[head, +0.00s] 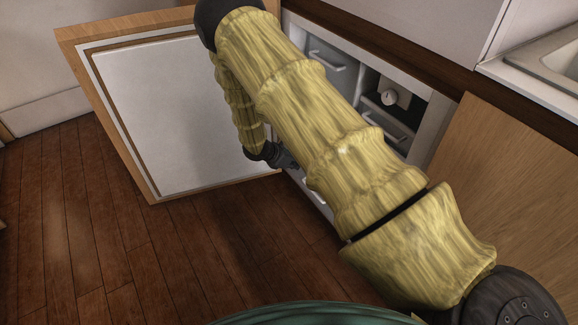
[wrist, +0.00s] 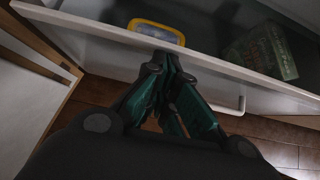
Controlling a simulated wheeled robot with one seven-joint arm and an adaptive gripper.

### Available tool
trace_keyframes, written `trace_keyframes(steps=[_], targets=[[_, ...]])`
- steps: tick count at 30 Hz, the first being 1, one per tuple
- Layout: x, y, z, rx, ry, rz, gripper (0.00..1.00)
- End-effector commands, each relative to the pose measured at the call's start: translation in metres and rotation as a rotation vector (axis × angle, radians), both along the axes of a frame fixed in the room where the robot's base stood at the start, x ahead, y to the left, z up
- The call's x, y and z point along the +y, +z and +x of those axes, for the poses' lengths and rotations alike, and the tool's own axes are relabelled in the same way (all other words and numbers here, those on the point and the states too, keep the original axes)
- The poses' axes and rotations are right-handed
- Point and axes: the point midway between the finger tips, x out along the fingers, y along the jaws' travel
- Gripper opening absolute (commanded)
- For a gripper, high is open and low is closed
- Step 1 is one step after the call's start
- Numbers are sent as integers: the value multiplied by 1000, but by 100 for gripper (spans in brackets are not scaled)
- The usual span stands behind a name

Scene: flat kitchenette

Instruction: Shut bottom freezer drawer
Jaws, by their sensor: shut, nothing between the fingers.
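The bottom freezer drawer (wrist: 225,68) shows in the wrist view as a pale front with its top rim running across the picture; it stands open enough to see inside. It holds a yellow-rimmed container (wrist: 157,31) and a greenish printed packet (wrist: 262,52). My gripper (wrist: 166,62) is shut and empty, with its fingertips at the drawer's front rim; I cannot tell whether they touch it. In the head view my gripper (head: 286,161) is low in front of the freezer, and my arm hides most of the bottom drawer, leaving a pale edge (head: 312,192) visible.
The wood-edged freezer door (head: 170,115) stands wide open on the left. A wooden cabinet panel (head: 510,170) is on the right. The dark plank floor (head: 60,230) is clear at front left.

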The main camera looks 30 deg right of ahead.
Motion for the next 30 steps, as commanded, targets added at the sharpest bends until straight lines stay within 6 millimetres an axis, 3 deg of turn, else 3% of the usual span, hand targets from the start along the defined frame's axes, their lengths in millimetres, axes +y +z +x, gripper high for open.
trace_keyframes(steps=[6, 12, 18, 30], targets=[[-49, 1, 4, 1, 1, -2, 0], [-80, 1, 5, 1, 1, -2, 0], [-95, 0, 6, 0, 1, 0, 0], [-104, 1, 5, 0, -3, -5, 0]])
